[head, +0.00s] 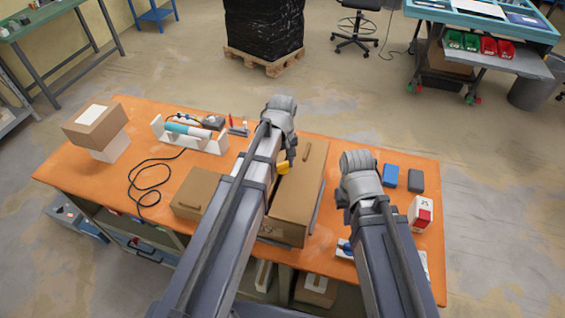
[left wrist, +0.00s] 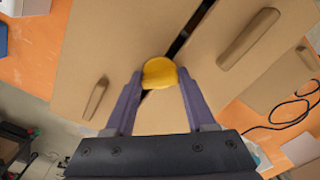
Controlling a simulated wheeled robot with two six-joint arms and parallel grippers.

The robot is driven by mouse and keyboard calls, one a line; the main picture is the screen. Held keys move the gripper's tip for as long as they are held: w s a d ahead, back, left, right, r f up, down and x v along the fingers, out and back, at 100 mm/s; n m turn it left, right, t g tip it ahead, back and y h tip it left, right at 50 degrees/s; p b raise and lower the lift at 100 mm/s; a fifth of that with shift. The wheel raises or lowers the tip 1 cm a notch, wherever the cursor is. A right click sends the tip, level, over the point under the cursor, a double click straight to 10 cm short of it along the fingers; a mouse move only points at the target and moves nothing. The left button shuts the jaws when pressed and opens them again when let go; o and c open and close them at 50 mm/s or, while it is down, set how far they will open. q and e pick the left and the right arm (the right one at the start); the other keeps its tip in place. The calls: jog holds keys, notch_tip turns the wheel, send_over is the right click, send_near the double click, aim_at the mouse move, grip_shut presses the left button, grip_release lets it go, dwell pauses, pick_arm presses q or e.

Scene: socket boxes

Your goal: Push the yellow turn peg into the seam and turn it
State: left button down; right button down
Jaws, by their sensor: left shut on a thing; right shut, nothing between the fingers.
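The yellow turn peg (left wrist: 160,72) is between the fingertips of my left gripper (left wrist: 161,86) in the left wrist view. Its round head lies over the dark seam (left wrist: 185,38) between two brown panels; how deep it sits is hidden. In the head view the peg (head: 283,168) shows beside my left arm, under my left gripper (head: 290,154), over the brown box (head: 306,185). My left arm hides much of the box and the seam. My right gripper (head: 344,202) is shut and empty, to the right of the box; its fingertips are hard to make out.
On the orange table (head: 225,240), a white holder with a teal cylinder (head: 190,133) and a black cable lie left. A brown carton (head: 95,125) stands far left. Blue and dark blocks (head: 389,176) and a red-white box (head: 419,212) stand right.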

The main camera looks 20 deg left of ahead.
pick_arm(q)
jog(key=m, duration=0.8)
jog(key=shift+c, duration=0.8)
grip_release()
jog(key=shift+r, duration=0.1)
notch_tip(320, 180, up, 8)
jog(key=p, duration=0.8)
jog(key=shift+f, duration=0.2)
